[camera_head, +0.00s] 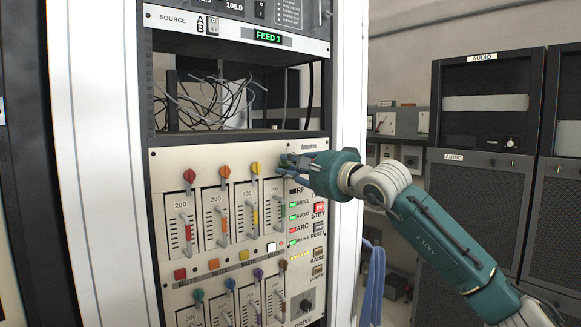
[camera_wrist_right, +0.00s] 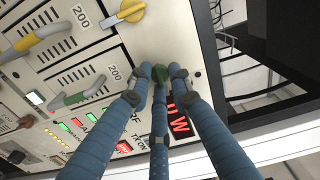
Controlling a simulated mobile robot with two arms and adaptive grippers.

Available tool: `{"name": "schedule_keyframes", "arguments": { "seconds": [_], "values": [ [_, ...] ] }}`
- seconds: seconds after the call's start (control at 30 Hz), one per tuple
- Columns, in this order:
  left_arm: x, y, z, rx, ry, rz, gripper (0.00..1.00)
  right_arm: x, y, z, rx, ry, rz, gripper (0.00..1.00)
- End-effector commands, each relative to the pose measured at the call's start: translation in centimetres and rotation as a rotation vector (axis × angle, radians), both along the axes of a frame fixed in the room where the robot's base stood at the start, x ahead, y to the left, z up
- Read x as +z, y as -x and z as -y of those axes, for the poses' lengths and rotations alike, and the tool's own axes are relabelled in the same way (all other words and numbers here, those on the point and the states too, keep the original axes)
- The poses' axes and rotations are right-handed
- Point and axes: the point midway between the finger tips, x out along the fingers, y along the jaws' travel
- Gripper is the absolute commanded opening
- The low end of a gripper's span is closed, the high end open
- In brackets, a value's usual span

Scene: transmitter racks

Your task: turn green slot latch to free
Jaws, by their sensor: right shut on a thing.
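The green slot latch (camera_wrist_right: 160,73) sits at the top of the fourth slot in the upper row of the amplifier panel (camera_head: 170,155). In the wrist view it lies between the fingertips of my right gripper (camera_wrist_right: 158,82), which is shut on it. In the head view my right gripper (camera_head: 290,163) reaches in from the right and covers the latch, so its angle is hard to tell there. The green-marked slot handle (camera_wrist_right: 80,98) is below the latch. My left gripper is not in view.
Red (camera_head: 190,176), orange (camera_head: 225,172) and yellow (camera_head: 256,168) latches stand left of the gripper. A second row of latches lies lower. Lit buttons (camera_head: 320,208) are just below the wrist. An open bay with loose cables (camera_head: 215,100) is above.

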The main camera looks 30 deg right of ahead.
Motion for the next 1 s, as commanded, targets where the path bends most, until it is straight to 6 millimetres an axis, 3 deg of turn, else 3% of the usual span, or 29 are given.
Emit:
{"name": "schedule_keyframes", "arguments": {
  "seconds": [0.33,0.87,0.9,0.97,1.0],
  "values": [
    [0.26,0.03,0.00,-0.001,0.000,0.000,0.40,0.48,0.10,-0.20,0.005,0.128,0.022,0.00],
    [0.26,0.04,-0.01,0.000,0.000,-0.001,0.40,0.23,0.05,-0.25,0.005,0.146,0.019,0.00],
    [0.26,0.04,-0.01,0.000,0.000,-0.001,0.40,0.22,0.04,-0.25,0.005,0.146,0.019,0.27],
    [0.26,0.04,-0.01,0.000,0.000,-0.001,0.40,0.17,0.03,-0.23,0.005,0.146,0.018,0.37],
    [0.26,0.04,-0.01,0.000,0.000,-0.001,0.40,0.14,0.03,-0.21,0.005,0.146,0.017,0.37]
  ]
}}
